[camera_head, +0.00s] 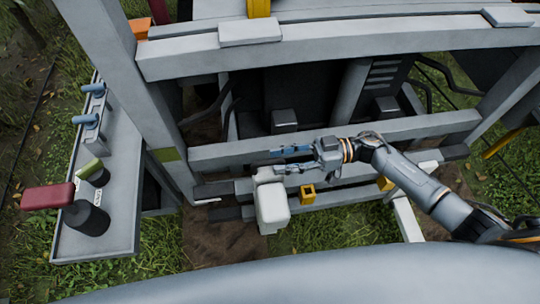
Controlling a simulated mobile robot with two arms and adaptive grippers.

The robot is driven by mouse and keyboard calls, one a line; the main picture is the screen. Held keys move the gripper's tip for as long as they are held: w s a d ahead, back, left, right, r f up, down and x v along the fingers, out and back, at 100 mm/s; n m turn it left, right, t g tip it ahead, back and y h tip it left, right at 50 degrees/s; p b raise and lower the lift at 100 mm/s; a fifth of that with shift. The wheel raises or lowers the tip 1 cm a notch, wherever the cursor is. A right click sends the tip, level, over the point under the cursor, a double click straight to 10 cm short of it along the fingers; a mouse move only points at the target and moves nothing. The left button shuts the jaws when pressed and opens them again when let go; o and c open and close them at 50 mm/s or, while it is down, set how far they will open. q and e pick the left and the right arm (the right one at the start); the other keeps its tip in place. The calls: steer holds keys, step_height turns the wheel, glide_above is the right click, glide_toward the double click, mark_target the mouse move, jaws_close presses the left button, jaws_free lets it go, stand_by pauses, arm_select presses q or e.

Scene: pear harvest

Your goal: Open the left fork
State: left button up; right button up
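My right gripper (282,161) reaches in from the right, pointing left, in front of a grey crossbar (225,158). Its two fingers are apart, one above the other, and nothing shows between them. A white block-shaped part (271,206) with a rounded top stands just below the lower finger; I cannot tell whether they touch. Grey horizontal bars (340,182) run behind and beside it, with a small yellow bracket (308,194) to its right. I cannot tell for sure which part is the left fork. My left gripper is not in view.
A grey side panel (120,215) at the left carries a red-handled lever (47,196), a green-handled lever (90,166) and two blue handles (88,120). A thick grey post (115,65) and upper beam (320,52) frame the machine. Grass (340,228) lies below.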

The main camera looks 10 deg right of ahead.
steer(key=shift+a, duration=1.7)
jaws_close()
